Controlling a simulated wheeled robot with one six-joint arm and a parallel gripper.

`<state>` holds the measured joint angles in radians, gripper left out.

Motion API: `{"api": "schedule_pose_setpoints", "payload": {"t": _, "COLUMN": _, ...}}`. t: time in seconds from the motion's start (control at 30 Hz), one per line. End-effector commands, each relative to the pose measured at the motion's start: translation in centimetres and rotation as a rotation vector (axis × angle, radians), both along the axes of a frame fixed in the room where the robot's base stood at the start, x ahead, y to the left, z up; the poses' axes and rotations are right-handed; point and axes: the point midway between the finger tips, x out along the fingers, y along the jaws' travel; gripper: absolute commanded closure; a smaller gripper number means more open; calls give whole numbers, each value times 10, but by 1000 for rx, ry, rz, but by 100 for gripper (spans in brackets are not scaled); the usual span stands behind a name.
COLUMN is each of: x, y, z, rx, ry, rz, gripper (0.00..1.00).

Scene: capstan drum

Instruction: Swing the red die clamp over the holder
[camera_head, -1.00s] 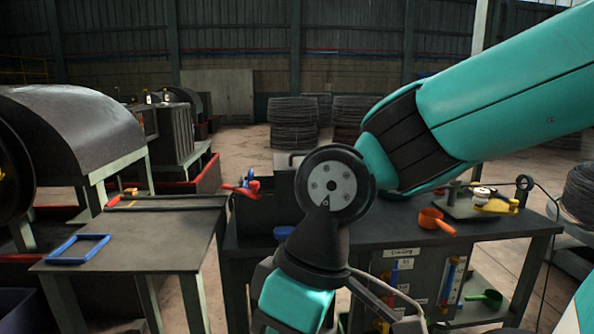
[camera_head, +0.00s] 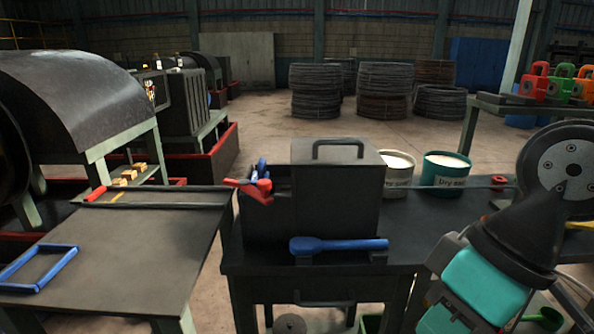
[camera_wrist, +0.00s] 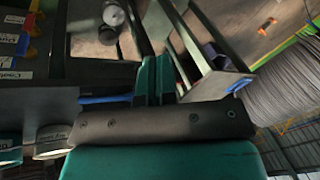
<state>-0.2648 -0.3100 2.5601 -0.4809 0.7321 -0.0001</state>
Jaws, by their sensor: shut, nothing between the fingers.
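The red die clamp (camera_head: 255,189) is at the left side of a dark box (camera_head: 340,190) with a handled lid, with a small blue part beside it. The clamp's red arm points left, over the end of a thin bar or wire. The die holder is not clearly distinguishable; it may be at the box's open left part. My gripper (camera_wrist: 155,64) shows in the wrist view with its teal fingers together, empty. It is out of the head view, where only my arm shows at lower right. I cannot make out the clamp in the wrist view.
A long blue handle (camera_head: 338,245) lies across the box front. A side table (camera_head: 120,255) with a blue frame (camera_head: 38,268) is at left. Wire coils stand behind on the floor.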

Motion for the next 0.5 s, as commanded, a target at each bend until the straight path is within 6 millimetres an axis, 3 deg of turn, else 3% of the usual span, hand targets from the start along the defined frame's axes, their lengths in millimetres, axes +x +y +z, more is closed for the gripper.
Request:
{"api": "schedule_pose_setpoints", "payload": {"t": 0.17, "x": 4, "y": 1, "z": 4, "rx": 3, "ry": -2, "rz": -2, "gripper": 100}}
{"api": "schedule_pose_setpoints", "payload": {"t": 0.27, "x": 28, "y": 9, "z": 21, "rx": 18, "ry": -11, "rz": -15, "gripper": 100}}
{"api": "schedule_pose_setpoints", "payload": {"t": 0.37, "x": 76, "y": 25, "z": 49, "rx": 53, "ry": -29, "rz": -40, "gripper": 100}}
{"api": "schedule_pose_setpoints", "payload": {"t": 0.5, "x": 164, "y": 53, "z": 83, "rx": 119, "ry": -61, "rz": -88, "gripper": 100}}
